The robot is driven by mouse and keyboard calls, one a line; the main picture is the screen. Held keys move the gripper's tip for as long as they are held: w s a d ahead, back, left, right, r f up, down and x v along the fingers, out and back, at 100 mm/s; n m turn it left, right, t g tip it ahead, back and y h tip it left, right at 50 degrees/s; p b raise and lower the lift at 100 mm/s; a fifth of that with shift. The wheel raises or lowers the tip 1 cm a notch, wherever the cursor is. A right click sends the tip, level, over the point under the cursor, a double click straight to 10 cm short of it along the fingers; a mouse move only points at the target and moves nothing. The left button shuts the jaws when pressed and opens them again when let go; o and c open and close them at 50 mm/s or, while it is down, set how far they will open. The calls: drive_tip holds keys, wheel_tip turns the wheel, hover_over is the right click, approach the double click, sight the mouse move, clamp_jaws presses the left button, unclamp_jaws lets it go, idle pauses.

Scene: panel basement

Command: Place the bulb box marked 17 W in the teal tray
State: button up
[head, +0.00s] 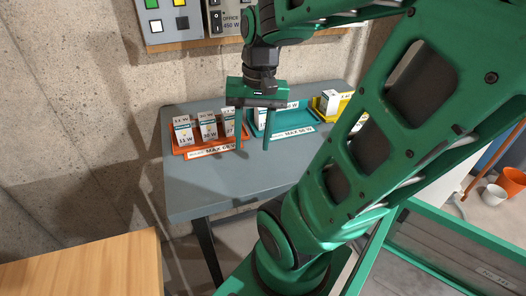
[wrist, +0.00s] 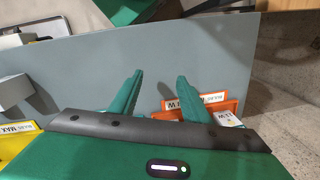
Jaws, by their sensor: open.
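The orange tray (head: 180,149) holds several white bulb boxes, among them ones at the left (head: 183,130) and middle (head: 207,126). A third box (head: 228,121) stands at the right, partly behind a finger; its mark may be 17 W but is too small to be sure. The teal tray (head: 313,126) is right of it, with white boxes partly hidden behind my gripper (head: 253,146). My gripper is open, pointing down, empty between its fingers, in front of the gap between these trays. In the wrist view, my gripper (wrist: 160,78) is near the orange tray (wrist: 218,106).
A yellow tray (head: 320,105) with a white box (head: 331,100) stands at the table's right. The grey table (head: 215,185) is bare in front. A wall panel (head: 180,40) hangs behind. A wooden top (head: 85,270) is front left. My arm hides the table's right part.

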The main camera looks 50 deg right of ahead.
drive_tip(key=s+n, duration=0.1)
drive_tip(key=s+f+n, duration=0.1)
drive_tip(key=s, duration=0.1)
drive_tip(key=s+f+n, duration=0.1)
drive_tip(key=shift+s+f+g+h, duration=0.1)
drive_tip(key=shift+s+g+h, duration=0.2)
drive_tip(key=shift+g+h, duration=0.1)
